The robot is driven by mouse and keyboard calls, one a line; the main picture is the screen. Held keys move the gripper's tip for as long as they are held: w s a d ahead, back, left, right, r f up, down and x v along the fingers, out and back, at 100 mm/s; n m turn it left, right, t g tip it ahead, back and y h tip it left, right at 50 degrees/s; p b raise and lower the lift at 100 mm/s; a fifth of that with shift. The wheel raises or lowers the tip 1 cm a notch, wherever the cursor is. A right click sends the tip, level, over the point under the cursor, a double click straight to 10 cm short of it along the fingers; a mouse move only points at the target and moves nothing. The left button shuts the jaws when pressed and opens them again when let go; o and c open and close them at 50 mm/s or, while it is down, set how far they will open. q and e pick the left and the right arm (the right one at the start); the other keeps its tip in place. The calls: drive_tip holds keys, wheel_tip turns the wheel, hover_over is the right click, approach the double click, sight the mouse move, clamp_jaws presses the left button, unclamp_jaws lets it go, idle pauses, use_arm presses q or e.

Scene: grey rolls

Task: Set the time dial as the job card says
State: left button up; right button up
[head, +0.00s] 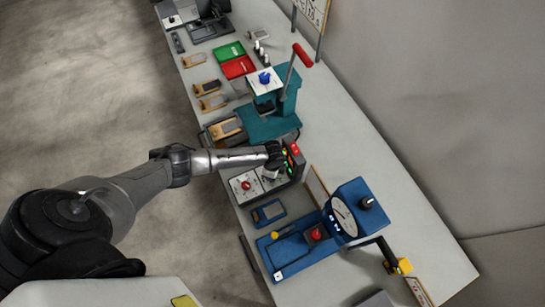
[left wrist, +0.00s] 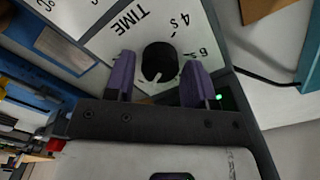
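The time dial is a black round knob (left wrist: 158,62) on a white panel marked TIME, with "4s" and "6s" readable beside it in the left wrist view. A pale mark shows at the knob's lower edge; the number it points at is hidden. My left gripper (left wrist: 159,66) is open, its two purple fingers on either side of the knob; I cannot tell whether they touch it. In the head view my left gripper (head: 271,170) is over the control box (head: 240,198) and hides the dial. A board (head: 314,10) with partly cut-off writing stands at the top. My right gripper is not in view.
A red knob (head: 246,185) sits on the same box, near green lights and a red part. A teal press (head: 268,124) with a red handle stands behind. A blue machine (head: 300,249) with a round gauge stands in front. Small trays line the table's left edge.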

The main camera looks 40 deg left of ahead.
use_arm(q)
drive_tip(key=shift+o, duration=1)
drive_tip(key=shift+r, duration=0.1)
drive_tip(key=shift+r, duration=0.35)
wheel_tip(320, 180, up, 13)
